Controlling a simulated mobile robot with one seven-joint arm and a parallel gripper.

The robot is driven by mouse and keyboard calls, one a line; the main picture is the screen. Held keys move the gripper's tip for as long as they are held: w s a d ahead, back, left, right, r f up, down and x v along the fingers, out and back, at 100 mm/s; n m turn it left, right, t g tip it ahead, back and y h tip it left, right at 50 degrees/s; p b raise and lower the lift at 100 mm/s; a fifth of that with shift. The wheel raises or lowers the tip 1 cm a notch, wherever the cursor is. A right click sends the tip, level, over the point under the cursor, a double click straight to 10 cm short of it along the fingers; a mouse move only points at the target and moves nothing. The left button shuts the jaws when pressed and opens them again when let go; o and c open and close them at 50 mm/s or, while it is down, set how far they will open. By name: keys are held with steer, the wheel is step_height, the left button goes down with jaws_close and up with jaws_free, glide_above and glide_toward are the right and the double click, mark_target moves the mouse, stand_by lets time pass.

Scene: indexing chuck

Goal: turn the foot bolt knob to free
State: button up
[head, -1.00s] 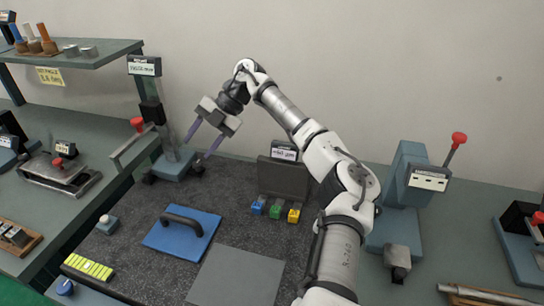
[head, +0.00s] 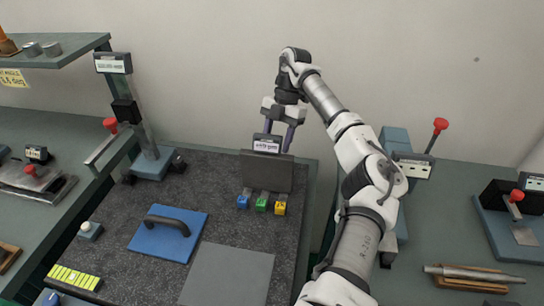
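My gripper (head: 279,136) is above the back of the dark mat, pointing down. Its two purple fingers are apart and nothing shows between them except the small label sign behind or below. At the back left stands a lever device (head: 149,163) with a red-tipped handle, an upright post and dark knob-like feet (head: 178,164) at its base. I cannot tell for sure which part is the foot bolt knob. My gripper is well to the right of this device and apart from it.
A grey block (head: 268,171) with blue, green and yellow tabs stands below my gripper. A blue plate (head: 168,234) with a black handle lies on the dark mat (head: 225,226). A teal press (head: 395,140) with a red knob stands right, behind my arm. A shelf (head: 60,45) overhangs at left.

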steer(key=shift+p+x, duration=0.85)
steer(key=shift+x, duration=2.2)
steer(key=c, duration=1)
